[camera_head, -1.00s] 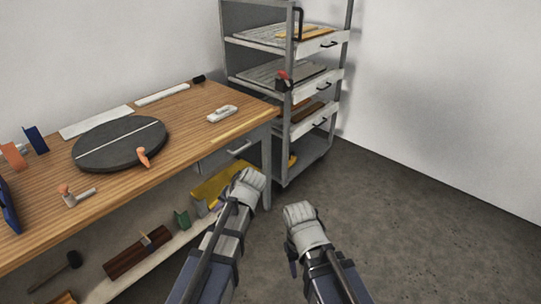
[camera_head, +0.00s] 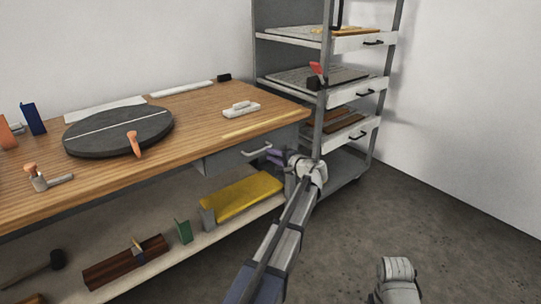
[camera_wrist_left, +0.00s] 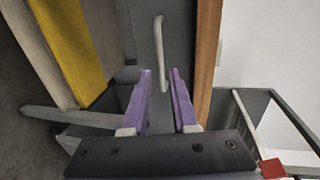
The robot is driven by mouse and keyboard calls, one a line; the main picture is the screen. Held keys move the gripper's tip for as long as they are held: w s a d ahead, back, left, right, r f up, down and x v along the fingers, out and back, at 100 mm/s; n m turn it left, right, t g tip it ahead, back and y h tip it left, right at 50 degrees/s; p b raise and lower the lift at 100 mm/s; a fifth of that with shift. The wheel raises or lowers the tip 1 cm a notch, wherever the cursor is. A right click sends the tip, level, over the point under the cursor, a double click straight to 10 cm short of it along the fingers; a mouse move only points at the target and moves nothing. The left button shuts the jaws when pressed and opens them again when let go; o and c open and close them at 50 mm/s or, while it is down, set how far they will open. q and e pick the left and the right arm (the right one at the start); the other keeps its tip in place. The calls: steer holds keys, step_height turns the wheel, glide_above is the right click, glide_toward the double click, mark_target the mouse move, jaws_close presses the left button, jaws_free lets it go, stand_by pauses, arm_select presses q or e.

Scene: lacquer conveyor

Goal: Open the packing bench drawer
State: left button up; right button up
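The packing bench drawer (camera_head: 226,158) is a grey box under the right end of the wooden bench top (camera_head: 205,105), and it looks shut. Its pale bar handle (camera_head: 256,150) is on the front face. My left gripper (camera_head: 274,155) is just right of the handle. In the left wrist view its purple fingers (camera_wrist_left: 165,100) are open and empty, with the handle (camera_wrist_left: 158,55) ahead of the gap between them, not touching. My right gripper is low at the right in the head view; only its pale wrist part (camera_head: 397,280) shows, and its fingers are hidden.
A grey shelf rack (camera_head: 325,100) with several drawers stands right of the bench, close to my left arm. A yellow object (camera_head: 240,195) lies on the lower shelf (camera_head: 205,238). A round dark turntable (camera_head: 95,132) is on the bench. The floor at right is clear.

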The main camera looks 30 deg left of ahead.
mark_target(260, 151)
arm_select(q)
steer(key=shift+b+x, duration=0.8)
steer(key=shift+x, duration=3.1)
steer(key=shift+r, duration=0.1)
jaws_close()
